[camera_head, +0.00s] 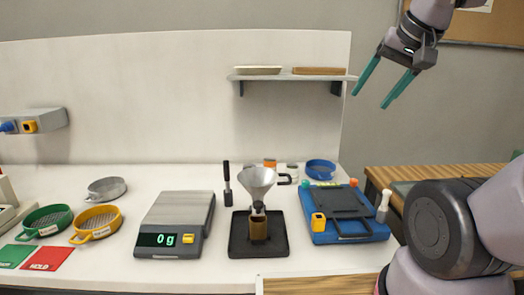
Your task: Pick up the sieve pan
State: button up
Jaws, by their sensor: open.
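A round grey metal pan (107,187), which looks like the sieve pan, sits on the white bench (160,277) at the left, behind two handled sieves. The green sieve (47,220) is left of the yellow sieve (97,223); both appear to have mesh bottoms. My gripper (371,99) is open and empty, high at the upper right in front of the grey wall. Its two teal fingers point down and to the left. It is far from the pan and touches nothing.
A scale (175,223) reading 0 g stands right of the sieves. A funnel (256,181) stands over a dark tray (258,249). A blue device (346,213) and a blue round dish (320,169) are further right. A wall shelf (290,77) juts out left of my gripper.

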aim_at(107, 188)
jog(key=j+u, duration=0.2)
jog(key=u, duration=0.25)
jog(key=l+u, duration=0.2)
jog(key=u, duration=0.85)
